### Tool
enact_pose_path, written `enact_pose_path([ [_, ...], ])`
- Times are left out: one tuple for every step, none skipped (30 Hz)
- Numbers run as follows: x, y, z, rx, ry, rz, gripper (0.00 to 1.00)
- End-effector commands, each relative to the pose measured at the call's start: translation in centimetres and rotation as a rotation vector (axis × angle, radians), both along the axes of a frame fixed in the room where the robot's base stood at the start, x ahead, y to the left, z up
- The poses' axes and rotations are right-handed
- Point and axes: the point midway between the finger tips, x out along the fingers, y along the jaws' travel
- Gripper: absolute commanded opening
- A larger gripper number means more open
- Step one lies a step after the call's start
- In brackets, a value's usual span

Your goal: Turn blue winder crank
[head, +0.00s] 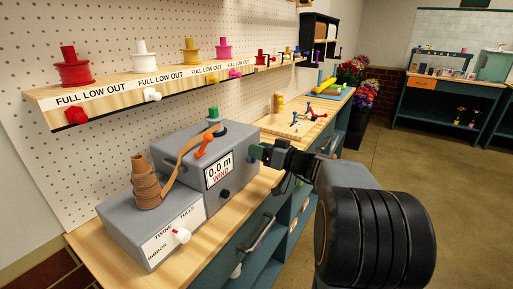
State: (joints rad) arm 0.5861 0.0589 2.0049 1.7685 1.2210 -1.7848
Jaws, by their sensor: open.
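A grey winder box (226,150) stands on the wooden bench, its front display (218,171) reading "0.0 m" and "WIND". An orange handle (206,145) sits at its upper front edge, and a small green knob (213,114) stands on top. A dark round knob (225,193) is below the display. I cannot make out a blue crank on the box. My gripper (257,151) is open, at the right end of the winder box near its upper corner. Whether it touches the box is unclear. My arm hides part of the bench behind it.
A spool shelf (150,92) runs above. Small coloured pieces (308,112) lie farther along the bench. The floor at right is clear.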

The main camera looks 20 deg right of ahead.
Motion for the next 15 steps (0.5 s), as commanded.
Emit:
enact_pose_path([
  [0.43,0.33,0.02,0.001,0.001,0.002,0.50],
  [0.61,0.44,0.02,0.001,0.000,0.002,0.50],
  [0.82,0.59,0.03,0.000,-0.001,0.002,0.50],
  [0.95,0.69,0.03,0.000,0.000,0.002,0.50],
  [1.06,0.77,0.02,-0.001,0.000,0.002,0.50],
  [1.18,0.85,0.01,-0.001,0.000,0.001,0.50],
  [1.24,0.88,0.01,-0.001,0.000,0.001,0.50],
  [1.29,0.91,0.00,-0.001,0.000,0.001,0.50],
  [1.33,0.93,-0.01,-0.001,0.000,0.000,0.50],
  [1.35,0.93,-0.01,-0.001,0.000,0.000,0.50],
  [1.35,0.93,-0.01,-0.001,0.000,0.000,0.50],
  [1.35,0.94,-0.02,-0.001,0.000,0.000,0.50],
  [1.35,0.94,-0.02,-0.001,0.000,0.000,0.50],
  [1.34,0.92,-0.02,-0.001,0.000,0.000,0.50],
  [1.34,0.93,-0.02,-0.001,0.000,0.000,0.50],
])
